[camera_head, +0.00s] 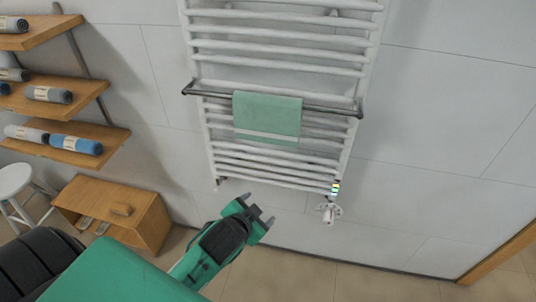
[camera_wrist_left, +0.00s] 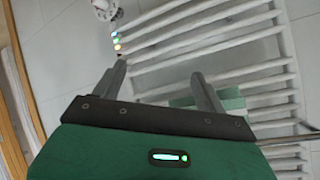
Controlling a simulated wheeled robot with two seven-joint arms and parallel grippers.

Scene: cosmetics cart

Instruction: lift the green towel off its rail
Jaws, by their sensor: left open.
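The green towel (camera_head: 268,117) hangs folded over a dark grey rail (camera_head: 330,109) on the front of a white ladder radiator. It has a pale stripe near its lower edge. My left gripper (camera_head: 258,212) is open and empty, below the towel and apart from it in the head view. In the left wrist view the two fingers of the left gripper (camera_wrist_left: 158,80) stand apart, with the radiator bars beyond them. Part of the towel (camera_wrist_left: 232,98) shows behind the finger on the right; the rest is hidden. My right gripper is not in view.
The white radiator (camera_head: 285,57) is fixed to a grey tiled wall. A valve (camera_head: 328,212) sits at its lower right. Wooden shelves (camera_head: 85,140) with rolled towels, a wooden box (camera_head: 120,210) and a white stool (camera_head: 17,182) stand at the left. Floor at lower right is clear.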

